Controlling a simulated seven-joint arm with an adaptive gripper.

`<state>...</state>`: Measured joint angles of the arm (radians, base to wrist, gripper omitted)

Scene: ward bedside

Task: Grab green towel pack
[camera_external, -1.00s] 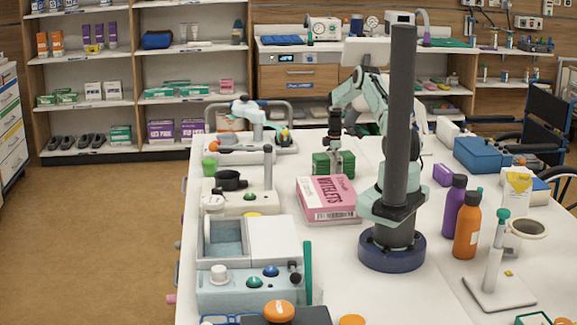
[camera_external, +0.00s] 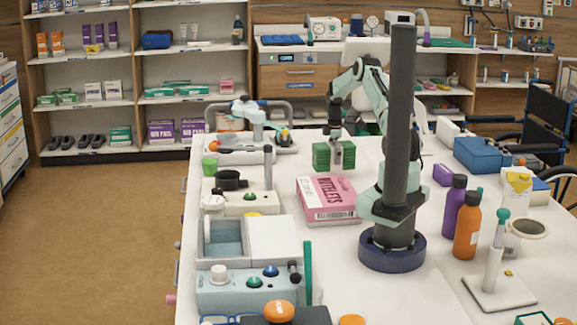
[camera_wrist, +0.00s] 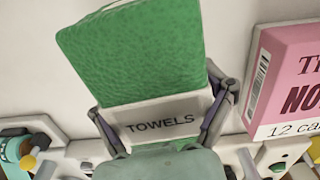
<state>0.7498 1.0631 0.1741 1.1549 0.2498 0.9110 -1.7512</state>
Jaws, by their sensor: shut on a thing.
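The green towel pack (camera_external: 321,157) is in my gripper (camera_external: 335,152), behind the pink box in the outside view. It appears held a little above the white table. In the wrist view the green towel pack (camera_wrist: 130,60) fills the upper middle, with a pale band reading "TOWELS". The fingers of my gripper (camera_wrist: 165,118) press on both sides of that band. Part of the pack's lower end is hidden by the gripper body.
The pink box (camera_external: 327,198) lies close in front of the pack and shows at the right in the wrist view (camera_wrist: 290,75). Bedside devices (camera_external: 250,200) line the table's left side. Purple and orange bottles (camera_external: 467,235) stand right of my base.

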